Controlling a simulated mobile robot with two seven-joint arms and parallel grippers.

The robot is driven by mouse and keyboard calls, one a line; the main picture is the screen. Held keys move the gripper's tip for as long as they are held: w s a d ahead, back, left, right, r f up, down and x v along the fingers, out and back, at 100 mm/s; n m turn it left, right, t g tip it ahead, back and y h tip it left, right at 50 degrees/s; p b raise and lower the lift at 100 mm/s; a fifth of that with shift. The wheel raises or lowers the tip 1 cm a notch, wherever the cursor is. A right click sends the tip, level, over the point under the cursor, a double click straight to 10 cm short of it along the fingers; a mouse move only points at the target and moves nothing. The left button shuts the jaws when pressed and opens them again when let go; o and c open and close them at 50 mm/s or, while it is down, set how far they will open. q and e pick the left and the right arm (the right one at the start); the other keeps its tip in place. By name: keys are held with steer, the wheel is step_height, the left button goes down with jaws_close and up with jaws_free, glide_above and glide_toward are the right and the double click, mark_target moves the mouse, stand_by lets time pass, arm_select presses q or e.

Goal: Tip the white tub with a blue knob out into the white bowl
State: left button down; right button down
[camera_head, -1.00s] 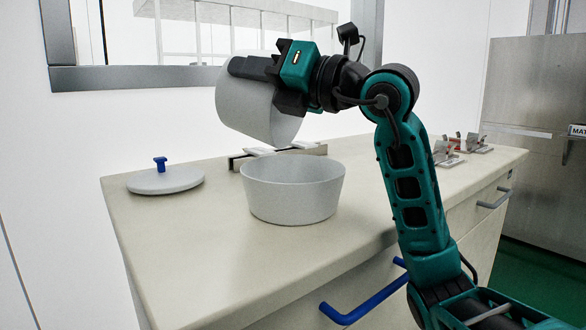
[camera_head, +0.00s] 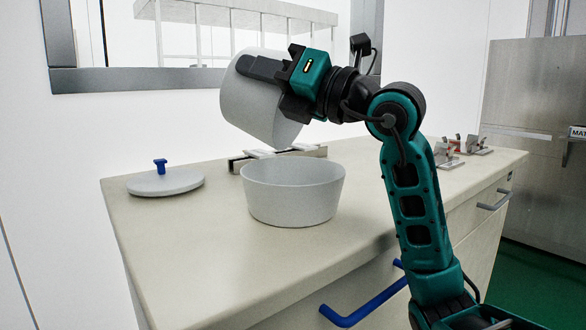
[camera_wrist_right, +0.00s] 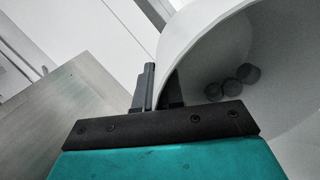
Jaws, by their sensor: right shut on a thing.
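The white tub (camera_head: 255,112) is held in the air above the white bowl (camera_head: 292,196), tipped well over with its mouth toward the lower right. My right gripper (camera_head: 262,68) is shut on the tub's wall. In the right wrist view, its fingers (camera_wrist_right: 158,92) straddle the wall, and three grey round pieces (camera_wrist_right: 232,84) lie inside the tub (camera_wrist_right: 210,45). The bowl stands upright on the counter; its floor is hidden by its front wall. The lid (camera_head: 166,183) with a blue knob (camera_head: 160,165) lies on the counter, left of the bowl. My left gripper is not in view.
The pale counter (camera_head: 215,245) is clear in front of the bowl and around the lid. A low metal rack (camera_head: 240,163) stands behind the bowl. Small metal holders (camera_head: 450,152) sit at the far right end. A blue drawer handle (camera_head: 350,314) sticks out at the front.

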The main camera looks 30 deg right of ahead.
steer(key=shift+s+d+t+y, duration=0.45)
steer(key=shift+s+d+t, duration=0.05)
steer(key=shift+s+t, duration=0.25)
steer(key=shift+s+d+t+y, duration=0.45)
steer(key=shift+s+d+t, duration=0.05)
steer(key=shift+s+t, duration=0.25)
stand_by(1.7)
